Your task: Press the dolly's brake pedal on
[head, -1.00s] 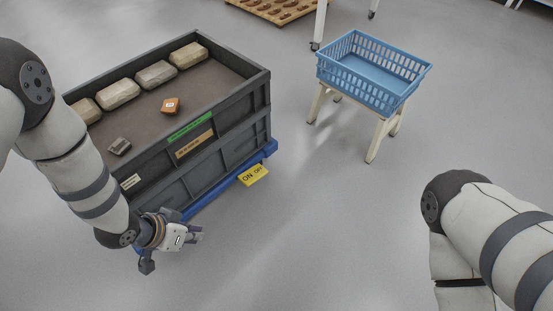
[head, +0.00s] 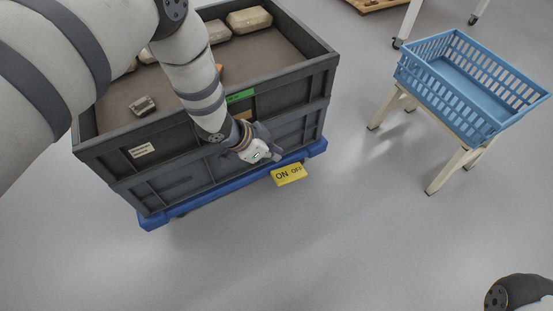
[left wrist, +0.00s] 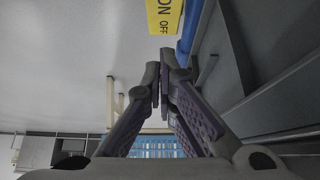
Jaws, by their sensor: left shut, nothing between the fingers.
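The yellow brake pedal (head: 289,174), marked ON and OFF, sticks out from the near long side of the blue dolly (head: 180,207), low over the floor. The dolly carries a dark grey crate (head: 215,157). My left gripper (head: 277,156) is shut and empty, in front of the crate's side wall, just above and left of the pedal in the head view. In the left wrist view the closed fingertips (left wrist: 164,80) are below the yellow pedal (left wrist: 164,16) in the picture, with a gap that I cannot judge well. My right gripper is out of view.
A blue basket (head: 470,85) on a cream stand (head: 452,160) is at the right. The floor in front of the dolly is clear.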

